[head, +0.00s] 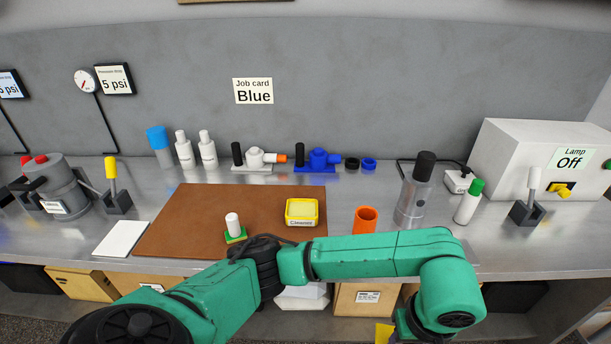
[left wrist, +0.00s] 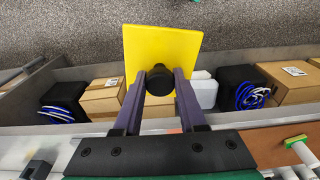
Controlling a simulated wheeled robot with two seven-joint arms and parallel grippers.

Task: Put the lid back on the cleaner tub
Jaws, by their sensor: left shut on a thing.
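The cleaner tub (head: 301,221) is a small yellow open box with a "Cleaner" label, standing on the right part of the brown mat. Its pale yellow contents show from above. The lid (left wrist: 162,45) is a flat yellow square with a black knob (left wrist: 160,80). My left gripper (left wrist: 160,74) is shut on that knob. In the head view a yellow piece of the lid (head: 384,334) shows at the bottom edge, in front of the bench and well apart from the tub. The gripper's fingers are mostly hidden there. My right gripper is not in view.
A white-handled block with a green base (head: 233,227) stands left of the tub on the brown mat (head: 180,215). An orange cup (head: 365,219) and a grey cylinder (head: 412,200) stand to the right. Boxes and coiled blue tubing (left wrist: 252,95) lie in a shelf below the bench.

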